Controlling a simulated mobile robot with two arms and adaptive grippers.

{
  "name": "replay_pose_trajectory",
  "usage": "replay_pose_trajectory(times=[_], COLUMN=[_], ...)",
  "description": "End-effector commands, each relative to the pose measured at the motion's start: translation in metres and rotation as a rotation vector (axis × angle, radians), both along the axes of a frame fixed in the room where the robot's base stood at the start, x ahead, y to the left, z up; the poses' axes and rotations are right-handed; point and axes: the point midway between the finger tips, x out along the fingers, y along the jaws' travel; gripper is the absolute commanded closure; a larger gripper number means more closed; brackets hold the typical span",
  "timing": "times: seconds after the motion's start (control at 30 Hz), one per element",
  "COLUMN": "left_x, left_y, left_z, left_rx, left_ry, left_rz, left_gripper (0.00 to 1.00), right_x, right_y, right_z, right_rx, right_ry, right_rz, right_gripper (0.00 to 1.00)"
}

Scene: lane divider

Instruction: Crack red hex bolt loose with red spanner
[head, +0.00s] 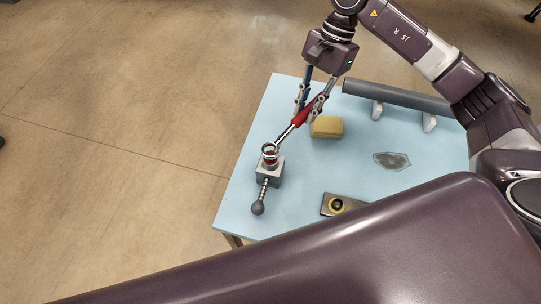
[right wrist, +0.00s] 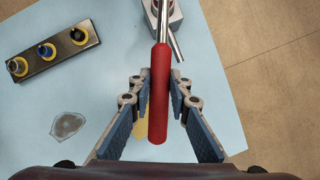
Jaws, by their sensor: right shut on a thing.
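The red spanner (head: 300,118) has a red handle and a bright metal shaft. It slants down to the left, and its ring end is at the red hex bolt (head: 270,161) on top of a grey block (head: 275,173). The ring hides part of the bolt, so I cannot tell how fully it is seated. My right gripper (head: 310,112) is shut on the spanner's handle. In the right wrist view the red handle (right wrist: 160,90) lies between the finger pads (right wrist: 160,88), and the bolt is mostly out of view. My left gripper is not in view.
A bar with a dark ball knob (head: 257,208) sticks out from the block. A yellow sponge (head: 327,127) lies under the gripper. A grey pipe (head: 400,96) rests on white supports. A holder with colored sockets (right wrist: 55,55) and a dark stain (right wrist: 68,125) are on the blue table (head: 232,210).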

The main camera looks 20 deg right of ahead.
Motion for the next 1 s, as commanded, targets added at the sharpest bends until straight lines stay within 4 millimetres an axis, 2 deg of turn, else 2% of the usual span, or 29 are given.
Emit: replay_pose_trajectory(times=[0.33, 0.8, 1.0], left_x=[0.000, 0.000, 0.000], left_y=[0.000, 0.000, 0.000], left_z=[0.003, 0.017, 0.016], left_rx=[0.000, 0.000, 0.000], left_ry=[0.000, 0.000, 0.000], left_rz=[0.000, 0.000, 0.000], left_gripper=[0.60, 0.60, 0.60], right_x=[0.000, 0.000, 0.000], right_y=[0.000, 0.000, 0.000], right_z=[0.009, 0.044, 0.045], right_rx=[0.000, 0.000, 0.000], right_ry=[-0.002, -0.002, -0.002], right_rz=[0.001, 0.000, 0.001], right_gripper=[1.00, 1.00, 1.00])
